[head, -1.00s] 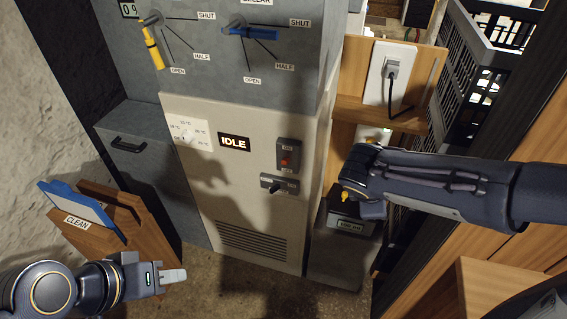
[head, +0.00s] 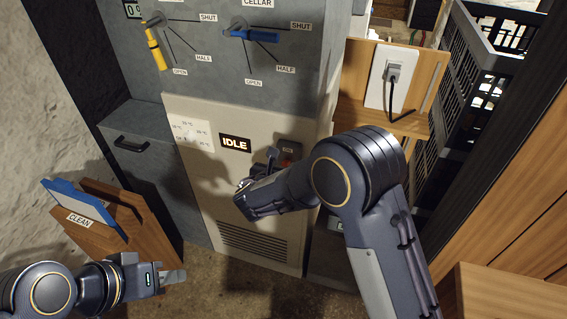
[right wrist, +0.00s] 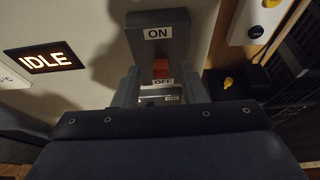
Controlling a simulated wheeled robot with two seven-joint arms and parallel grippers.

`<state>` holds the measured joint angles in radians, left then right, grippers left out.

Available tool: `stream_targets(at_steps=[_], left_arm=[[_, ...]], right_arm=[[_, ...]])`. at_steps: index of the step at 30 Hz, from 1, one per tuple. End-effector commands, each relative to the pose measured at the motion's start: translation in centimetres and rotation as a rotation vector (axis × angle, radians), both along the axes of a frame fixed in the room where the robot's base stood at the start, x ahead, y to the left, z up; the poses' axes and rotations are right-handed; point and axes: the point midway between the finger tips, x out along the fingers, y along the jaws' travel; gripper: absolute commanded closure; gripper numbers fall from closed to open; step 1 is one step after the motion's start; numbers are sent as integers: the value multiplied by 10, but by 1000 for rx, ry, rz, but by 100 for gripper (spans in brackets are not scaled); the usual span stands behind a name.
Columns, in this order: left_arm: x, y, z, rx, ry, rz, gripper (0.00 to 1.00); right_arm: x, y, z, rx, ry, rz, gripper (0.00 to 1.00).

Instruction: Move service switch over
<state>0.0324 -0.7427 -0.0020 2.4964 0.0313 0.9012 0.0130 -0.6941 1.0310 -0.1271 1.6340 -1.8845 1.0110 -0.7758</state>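The cream panel (head: 190,160) carries a red on/off rocker switch (head: 288,152) in a dark housing, mostly behind my right gripper in the head view. I cannot tell which is the service switch. My right gripper (head: 258,171) is at the panel, its fingers apart on either side of this area; contact is unclear. My left gripper (head: 172,277) hangs low left, away from the panel.
An IDLE display (head: 235,143) is left of the switches. A yellow valve handle (head: 155,50) and a blue one (head: 252,35) are above. A wooden holder with a CLEAN sign (head: 80,220) stands near my left arm. Black crates (head: 445,110) stand at right.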

Motion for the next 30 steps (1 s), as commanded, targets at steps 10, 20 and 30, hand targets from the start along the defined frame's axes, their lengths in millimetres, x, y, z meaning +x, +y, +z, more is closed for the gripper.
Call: stream_targets(at_steps=[10,20,30], left_arm=[[0,0,3,0,0,0,64],[0,0,3,0,0,0,64],[0,0,-4,0,0,0,64]], right_arm=[[16,-6,-7,0,1,0,62],[15,-5,-7,1,1,-1,89],[15,-5,-10,-2,-12,1,100]])
